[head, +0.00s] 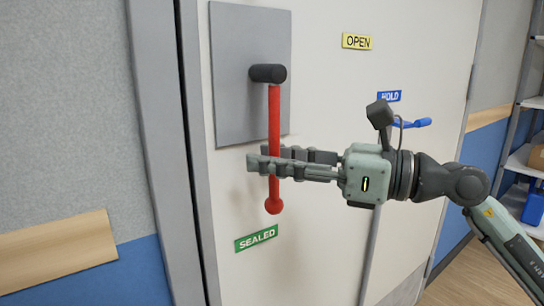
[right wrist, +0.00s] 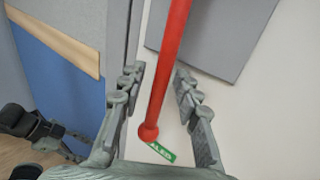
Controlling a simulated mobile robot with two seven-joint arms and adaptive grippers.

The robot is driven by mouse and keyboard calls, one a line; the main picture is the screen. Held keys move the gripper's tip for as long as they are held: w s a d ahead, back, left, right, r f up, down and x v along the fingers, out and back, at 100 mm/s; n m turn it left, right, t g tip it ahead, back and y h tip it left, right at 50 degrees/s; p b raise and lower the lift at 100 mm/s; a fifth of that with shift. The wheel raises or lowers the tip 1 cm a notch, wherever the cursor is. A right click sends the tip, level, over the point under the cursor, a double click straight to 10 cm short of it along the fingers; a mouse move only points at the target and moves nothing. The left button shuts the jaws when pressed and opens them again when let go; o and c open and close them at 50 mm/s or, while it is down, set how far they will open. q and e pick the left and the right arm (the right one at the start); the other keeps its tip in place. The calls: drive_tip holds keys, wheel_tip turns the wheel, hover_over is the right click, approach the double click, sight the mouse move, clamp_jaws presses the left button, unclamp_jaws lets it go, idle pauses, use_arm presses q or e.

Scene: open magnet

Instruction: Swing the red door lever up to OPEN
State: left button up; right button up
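The red door lever (head: 274,140) hangs straight down from a black pivot (head: 267,73) on a grey plate, its knob end just above the green SEALED label (head: 256,238). My right gripper (head: 262,160) reaches in from the right with its fingers on either side of the lower lever. In the right wrist view the lever (right wrist: 170,70) passes between the spread fingers, with a gap visible at each side. The yellow OPEN label (head: 356,41) is at upper right.
A blue HOLD label (head: 389,96) and a blue handle (head: 412,123) are on the door behind my right arm. The door frame (head: 165,150) stands left of the lever. Shelves (head: 530,150) stand at far right. The door above my gripper looks clear.

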drive_tip(key=shift+c, duration=0.6)
clamp_jaws()
